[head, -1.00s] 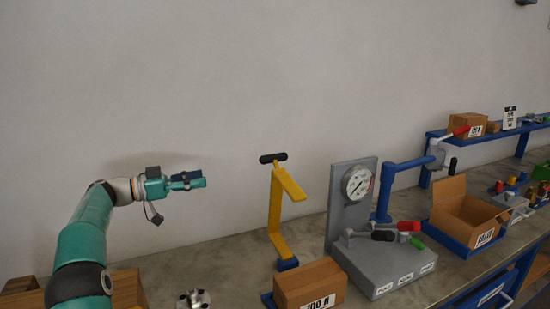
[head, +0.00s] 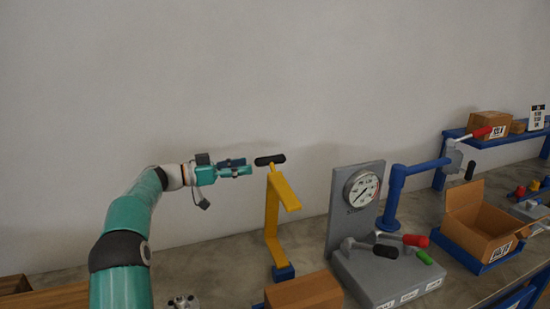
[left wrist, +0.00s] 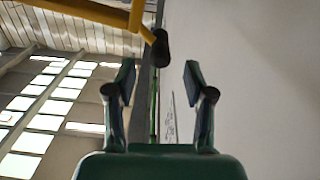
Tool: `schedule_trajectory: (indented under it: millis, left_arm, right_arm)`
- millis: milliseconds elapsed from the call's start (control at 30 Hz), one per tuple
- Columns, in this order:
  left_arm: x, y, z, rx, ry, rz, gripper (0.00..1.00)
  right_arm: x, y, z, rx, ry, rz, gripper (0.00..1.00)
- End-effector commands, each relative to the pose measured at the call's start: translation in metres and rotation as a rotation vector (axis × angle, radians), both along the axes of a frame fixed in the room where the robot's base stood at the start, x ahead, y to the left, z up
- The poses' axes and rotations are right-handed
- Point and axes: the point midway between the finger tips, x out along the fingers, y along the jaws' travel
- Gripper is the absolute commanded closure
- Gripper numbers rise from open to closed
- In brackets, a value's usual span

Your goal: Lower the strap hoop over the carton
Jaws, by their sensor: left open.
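The yellow strap hoop (head: 271,222) stands upright at a blue foot (head: 284,272) on the bench, with a black handle (head: 270,160) on top. My left gripper (head: 249,167) is open and empty, just left of the handle and at about its height. In the left wrist view, the black handle (left wrist: 161,48) shows beyond and between the spread fingertips (left wrist: 160,78), with the yellow hoop (left wrist: 85,10) at the top. The brown carton (head: 303,292) sits right of the hoop's foot, partly cut off by the bottom edge. My right gripper is out of view.
A grey gauge stand (head: 352,215) with levers stands right of the carton. A blue post with an arm (head: 397,187) and an open box (head: 478,222) are farther right. A wall backs the bench. The air above the bench is clear around my left gripper.

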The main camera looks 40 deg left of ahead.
Motion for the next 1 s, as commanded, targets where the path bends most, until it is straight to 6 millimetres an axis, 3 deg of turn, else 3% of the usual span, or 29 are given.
schedule_trajectory:
  millis: [200,433,900,1000]
  left_arm:
    - [0.042,-0.022,0.004,-0.002,0.001,-0.001,0.47]
    - [0.074,-0.037,0.003,-0.001,0.001,0.002,0.47]
    - [0.085,-0.043,0.0,0.001,0.0,0.005,0.47]
    - [0.085,-0.043,0.0,0.001,0.0,0.005,0.6]
  right_arm:
    - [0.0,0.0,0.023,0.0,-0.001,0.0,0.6]
    - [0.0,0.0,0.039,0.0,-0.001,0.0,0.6]
    - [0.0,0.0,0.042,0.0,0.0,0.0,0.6]
    - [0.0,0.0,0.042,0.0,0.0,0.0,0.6]
